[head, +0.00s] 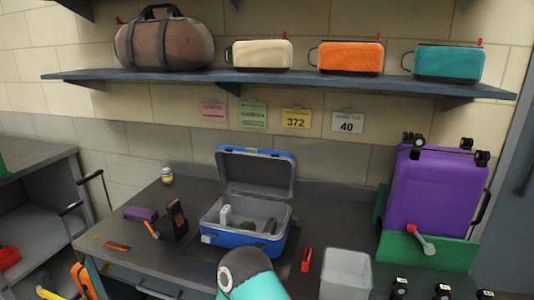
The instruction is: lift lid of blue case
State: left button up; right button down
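The blue case (243,239) stands on the grey bench near the middle of the head view. Its lid (256,172) is raised and stands open at the back, with its grey inner side facing me. The open case shows a light grey inside with a white item (225,215) at the left and dark or greenish small items at the bottom. A latch (207,239) shows at the front left corner. Neither my left nor my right gripper is in view. A part of my arm rises at the bottom edge, just in front of the case, and no gripper shows touching the lid.
A grey bin (346,272) and a red item (306,260) are right of the case. A purple suitcase (435,187) stands on a green surface at right. A dark upright holder (177,220) and a jar (167,175) are at left. A shelf (290,84) with bags hangs above.

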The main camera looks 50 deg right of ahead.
aim_at(261, 172)
jog(key=k, duration=0.7)
jog(key=z, duration=0.6)
jog(key=i, duration=1.05)
